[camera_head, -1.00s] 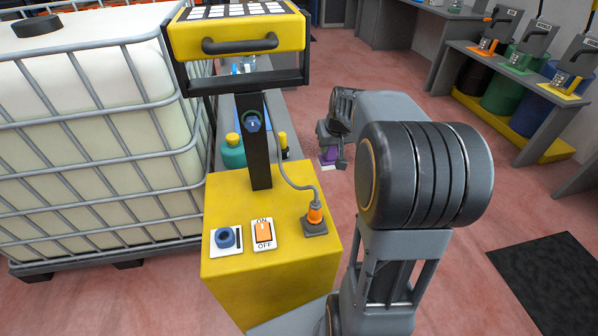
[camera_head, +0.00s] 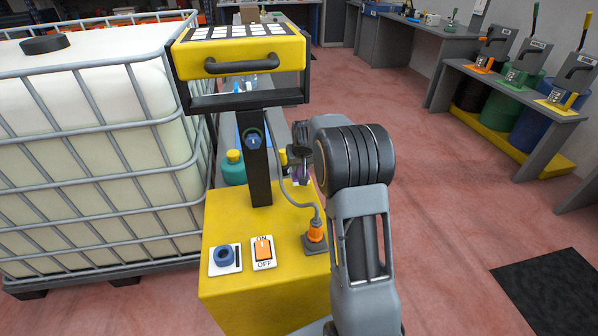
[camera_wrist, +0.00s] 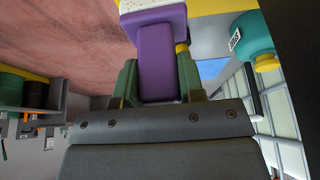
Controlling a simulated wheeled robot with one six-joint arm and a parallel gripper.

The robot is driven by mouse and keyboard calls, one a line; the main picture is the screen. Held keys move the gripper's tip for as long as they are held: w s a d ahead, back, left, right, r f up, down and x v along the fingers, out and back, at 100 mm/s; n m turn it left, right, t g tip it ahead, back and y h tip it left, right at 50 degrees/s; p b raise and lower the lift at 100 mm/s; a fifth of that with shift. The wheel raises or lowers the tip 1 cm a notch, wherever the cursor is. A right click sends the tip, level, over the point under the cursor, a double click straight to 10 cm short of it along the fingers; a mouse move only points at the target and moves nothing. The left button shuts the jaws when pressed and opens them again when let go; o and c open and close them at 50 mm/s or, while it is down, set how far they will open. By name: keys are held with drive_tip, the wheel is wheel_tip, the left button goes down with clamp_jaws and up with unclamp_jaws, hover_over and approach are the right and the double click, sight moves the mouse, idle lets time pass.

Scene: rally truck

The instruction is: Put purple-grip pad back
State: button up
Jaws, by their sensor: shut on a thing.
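My gripper (camera_wrist: 157,85) is shut on the purple grip of the pad (camera_wrist: 156,60) in the wrist view. The pad's pale head (camera_wrist: 148,5) shows at the top edge of that view, partly cut off. In the head view my gripper (camera_head: 302,168) is beside the black post of the yellow stand, and only a small purple part of the pad (camera_head: 303,181) shows. My arm hides part of it.
The yellow stand (camera_head: 240,270) carries an orange switch (camera_head: 263,250), a blue knob (camera_head: 223,259) and an orange cable plug (camera_head: 315,232). A caged white tank (camera_head: 80,130) stands left. A green bottle (camera_head: 234,170) stands behind the post. Open floor lies right.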

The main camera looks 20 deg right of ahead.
sight(299, 172)
drive_tip(key=shift+w+f, duration=0.2)
drive_tip(key=shift+f, duration=0.05)
drive_tip(key=shift+w+a+f, duration=0.1)
drive_tip(key=shift+w+f, duration=0.05)
drive_tip(key=shift+f, duration=1.35)
drive_tip(key=o, duration=1)
drive_tip(key=shift+f, duration=0.15)
